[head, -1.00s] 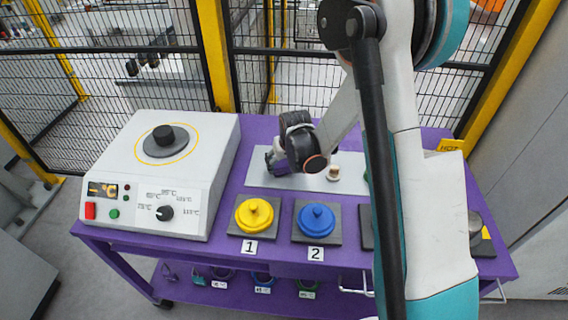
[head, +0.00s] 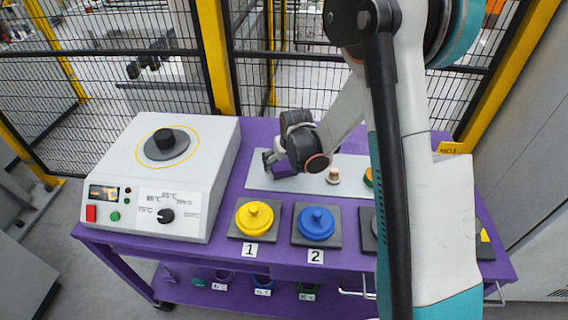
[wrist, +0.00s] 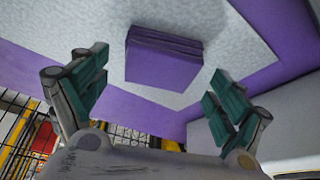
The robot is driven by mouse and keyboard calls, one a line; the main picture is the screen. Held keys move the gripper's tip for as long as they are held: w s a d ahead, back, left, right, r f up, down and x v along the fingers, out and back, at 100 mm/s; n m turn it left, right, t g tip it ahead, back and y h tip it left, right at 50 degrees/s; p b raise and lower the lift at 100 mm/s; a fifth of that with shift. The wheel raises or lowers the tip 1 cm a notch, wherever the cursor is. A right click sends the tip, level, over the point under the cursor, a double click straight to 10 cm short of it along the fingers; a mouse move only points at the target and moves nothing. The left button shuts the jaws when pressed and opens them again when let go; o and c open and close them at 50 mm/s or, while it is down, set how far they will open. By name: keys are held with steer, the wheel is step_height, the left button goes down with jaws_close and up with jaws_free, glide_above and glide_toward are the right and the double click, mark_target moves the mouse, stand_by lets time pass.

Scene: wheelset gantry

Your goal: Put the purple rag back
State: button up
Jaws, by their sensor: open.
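The purple rag (wrist: 163,60) is a folded square stack on the light grey plate (wrist: 110,25). It shows in the wrist view between and beyond my two teal fingertips. My gripper (wrist: 158,76) is open, with one finger on each side of the rag and a gap to it on both sides. In the head view my gripper (head: 268,161) is low over the left part of the grey plate. A purple patch of the rag (head: 283,171) shows just beneath it, partly hidden by the gripper.
A white heater box (head: 150,185) stands left on the purple cart. Yellow (head: 254,217) and blue (head: 316,222) lidded pots sit in front of the plate, labelled 1 and 2. A small beige knobbed piece (head: 333,176) stands right of my gripper. A mesh fence is behind.

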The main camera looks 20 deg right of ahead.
steer(key=s+r+t+p, duration=0.1)
steer(key=s+r, duration=0.6)
steer(key=r, duration=0.4)
steer(key=s+r+p, duration=0.2)
steer(key=s+r, duration=0.5)
steer(key=r, duration=0.5)
steer(key=s+r+t, duration=0.1)
steer(key=s+r, duration=0.3)
steer(key=s, duration=1.1)
steer(key=shift+t, duration=0.3)
